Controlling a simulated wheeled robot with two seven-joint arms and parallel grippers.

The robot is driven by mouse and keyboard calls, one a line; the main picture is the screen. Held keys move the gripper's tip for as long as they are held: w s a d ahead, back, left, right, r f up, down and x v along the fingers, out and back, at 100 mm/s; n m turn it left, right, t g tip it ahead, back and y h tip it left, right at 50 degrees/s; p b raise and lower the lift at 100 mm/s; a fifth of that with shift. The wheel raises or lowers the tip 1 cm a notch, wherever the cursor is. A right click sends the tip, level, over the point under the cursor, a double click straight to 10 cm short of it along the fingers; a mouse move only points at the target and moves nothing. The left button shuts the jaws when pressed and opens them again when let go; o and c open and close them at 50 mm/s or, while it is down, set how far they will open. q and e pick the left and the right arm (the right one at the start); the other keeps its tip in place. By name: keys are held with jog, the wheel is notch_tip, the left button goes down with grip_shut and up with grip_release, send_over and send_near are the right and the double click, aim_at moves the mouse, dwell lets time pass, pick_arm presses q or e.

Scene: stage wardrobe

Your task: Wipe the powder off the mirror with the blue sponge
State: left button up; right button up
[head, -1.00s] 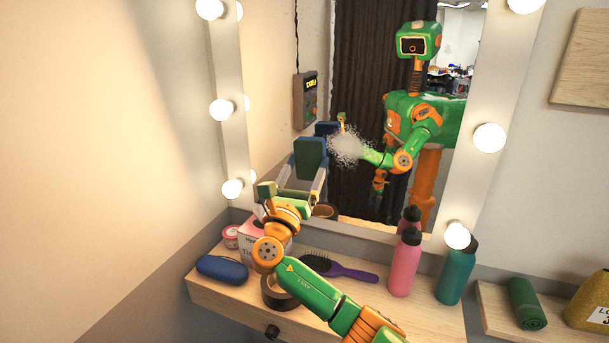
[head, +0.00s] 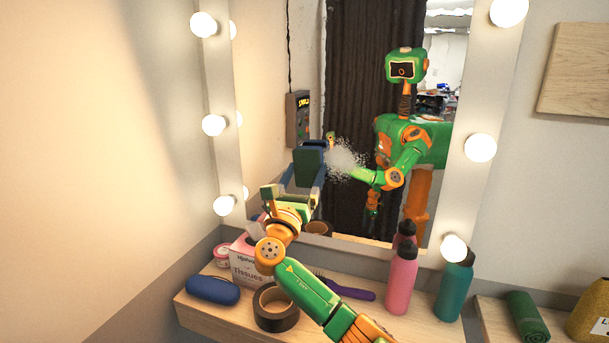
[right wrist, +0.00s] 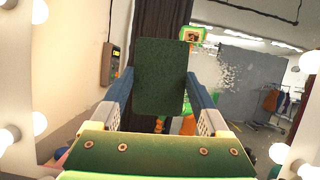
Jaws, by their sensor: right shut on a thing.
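The mirror (head: 262,125) stands upright in a pale bulb-lined frame. A whitish, speckled powder patch (head: 345,160) is on its glass; it also shows in the right wrist view (right wrist: 218,70). My right gripper (head: 304,176) is shut on the sponge (head: 311,163), left of the powder in the head view. The sponge's face towards the wrist camera is dark green (right wrist: 167,80), between the two blue-grey fingers; its blue part is mostly hidden. I cannot tell whether the sponge touches the glass. My left gripper is not directly in view.
On the shelf (head: 230,310) below are a blue case (head: 212,290), a tissue box (head: 246,270), a tape roll (head: 276,308), a purple brush (head: 350,292), a pink bottle (head: 401,282) and a teal bottle (head: 454,290). A green roll (head: 527,317) lies at right.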

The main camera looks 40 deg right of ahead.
jog(key=shift+w+d+b, duration=0.35)
jog(key=shift+w+d, duration=0.1)
jog(key=shift+d, duration=0.35)
